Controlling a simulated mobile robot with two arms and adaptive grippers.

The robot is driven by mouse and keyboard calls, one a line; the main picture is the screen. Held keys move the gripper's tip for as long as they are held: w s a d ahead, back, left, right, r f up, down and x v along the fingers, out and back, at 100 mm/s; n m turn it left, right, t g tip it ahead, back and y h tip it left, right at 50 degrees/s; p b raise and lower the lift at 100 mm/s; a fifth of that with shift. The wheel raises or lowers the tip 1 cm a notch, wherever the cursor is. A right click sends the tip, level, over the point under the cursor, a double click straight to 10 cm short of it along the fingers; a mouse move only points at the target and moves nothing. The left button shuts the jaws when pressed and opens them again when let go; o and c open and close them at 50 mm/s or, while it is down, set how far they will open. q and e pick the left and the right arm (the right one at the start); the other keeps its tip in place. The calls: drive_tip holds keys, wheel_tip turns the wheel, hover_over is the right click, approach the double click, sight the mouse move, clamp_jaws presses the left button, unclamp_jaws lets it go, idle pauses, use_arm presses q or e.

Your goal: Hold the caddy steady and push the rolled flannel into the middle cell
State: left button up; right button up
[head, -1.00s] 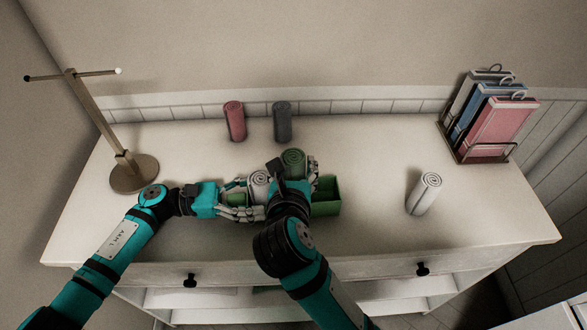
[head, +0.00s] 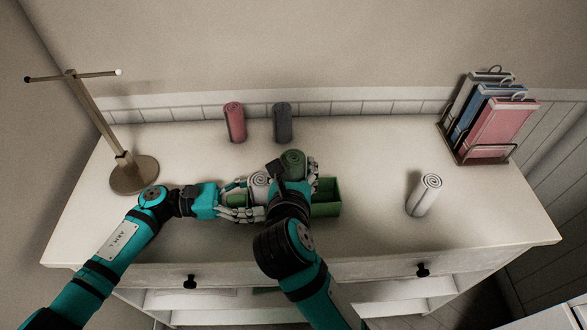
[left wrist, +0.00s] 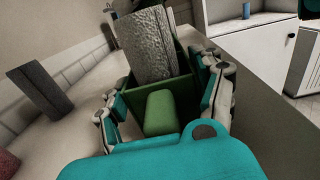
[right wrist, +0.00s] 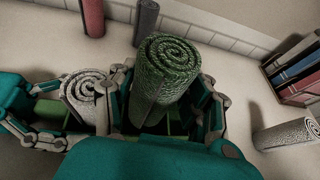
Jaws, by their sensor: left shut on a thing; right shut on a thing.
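The green caddy (head: 327,197) stands on the dresser top, its right cell showing empty. My left gripper (head: 240,203) is shut on the green grip (left wrist: 160,112) at the caddy's left end, a finger on each side. A white rolled flannel (head: 259,184) stands upright in the left cell; it also shows in the left wrist view (left wrist: 149,47). My right gripper (right wrist: 168,108) is shut around the green rolled flannel (right wrist: 166,68), which stands nearly upright over the middle of the caddy (right wrist: 178,128). Its lower end is hidden, so its depth in the cell is unclear.
A red roll (head: 235,123) and a dark grey roll (head: 282,122) stand behind the caddy. A wooden stand (head: 133,174) is at left and a rack of folders (head: 490,120) at back right. The dresser top between is clear.

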sight(292, 157)
drive_tip(key=shift+f, duration=0.7)
drive_tip(key=o, duration=1.2)
drive_tip(key=shift+s+f, duration=0.1)
drive_tip(key=shift+f, duration=0.15)
use_arm(q)
drive_tip(key=shift+d, duration=0.1)
use_arm(e)
drive_tip(key=shift+o, duration=0.2)
drive_tip(key=shift+r, duration=4.35)
drive_tip(key=shift+a+f, duration=0.15)
drive_tip(key=shift+f, duration=0.05)
drive_tip(key=shift+s+a+r+n+t+y, duration=0.1)
drive_tip(key=shift+s+r+n+t+y, duration=0.2)
drive_tip(key=shift+t+y, duration=0.5)
drive_tip(key=shift+s+d+r+n+t, duration=0.2)
drive_tip(key=shift+s+r+t, duration=0.2)
drive_tip(key=shift+t, duration=0.25)
drive_tip(key=shift+s+d+r+n+t, duration=0.1)
drive_tip(key=shift+s+r+n+t, duration=0.25)
drive_tip(key=shift+t, duration=0.3)
drive_tip(key=shift+f, duration=0.1)
use_arm(q)
drive_tip(key=o, duration=1.3)
